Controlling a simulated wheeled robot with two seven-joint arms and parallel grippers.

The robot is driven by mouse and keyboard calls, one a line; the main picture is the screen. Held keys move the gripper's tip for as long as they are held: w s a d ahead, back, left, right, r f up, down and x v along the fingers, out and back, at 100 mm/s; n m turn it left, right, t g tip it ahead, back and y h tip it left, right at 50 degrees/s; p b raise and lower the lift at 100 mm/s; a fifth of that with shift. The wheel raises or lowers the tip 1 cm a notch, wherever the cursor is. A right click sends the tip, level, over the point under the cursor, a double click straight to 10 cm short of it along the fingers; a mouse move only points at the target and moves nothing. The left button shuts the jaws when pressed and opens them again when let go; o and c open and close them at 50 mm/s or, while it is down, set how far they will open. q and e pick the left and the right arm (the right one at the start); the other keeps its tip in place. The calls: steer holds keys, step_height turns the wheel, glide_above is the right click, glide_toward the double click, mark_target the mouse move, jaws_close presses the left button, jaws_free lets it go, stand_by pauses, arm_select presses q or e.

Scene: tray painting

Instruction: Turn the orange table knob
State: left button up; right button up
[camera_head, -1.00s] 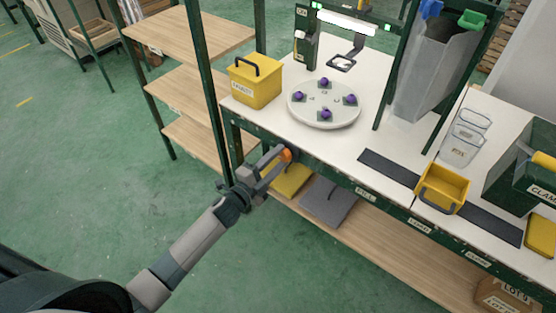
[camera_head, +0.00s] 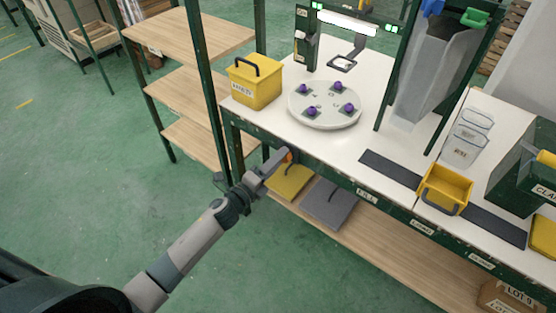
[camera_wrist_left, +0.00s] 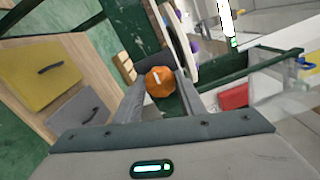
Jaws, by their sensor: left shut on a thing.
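The orange knob (camera_wrist_left: 160,81) sits on the green front edge of the workbench; in the head view only a small part of it (camera_head: 289,156) shows past my fingers. My left gripper (camera_head: 282,158) reaches up to the bench front and is shut on the knob. In the left wrist view the fingers stand on both sides of the knob, which has a pale mark on its face. A round white turntable (camera_head: 324,118) with several purple-knobbed pieces lies on the bench above the knob. My right gripper is not in view.
A yellow bin (camera_head: 254,84) stands at the bench's left corner beside a green post. A yellow tray (camera_head: 445,190) sits on a dark strip at right.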

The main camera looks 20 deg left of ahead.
arm_select(q)
steer(key=shift+f, duration=0.1)
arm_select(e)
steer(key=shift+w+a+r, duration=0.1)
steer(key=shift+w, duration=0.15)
arm_select(q)
steer(key=o, duration=1)
steer(key=shift+o, duration=0.2)
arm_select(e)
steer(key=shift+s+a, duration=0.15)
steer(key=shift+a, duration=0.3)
arm_select(q)
steer(key=shift+s+a, duration=0.1)
steer(key=b+v, duration=0.2)
steer(key=v, duration=1.5)
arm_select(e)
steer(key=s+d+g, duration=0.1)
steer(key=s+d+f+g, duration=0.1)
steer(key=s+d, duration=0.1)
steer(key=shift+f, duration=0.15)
arm_select(q)
steer(key=shift+s, duration=0.1)
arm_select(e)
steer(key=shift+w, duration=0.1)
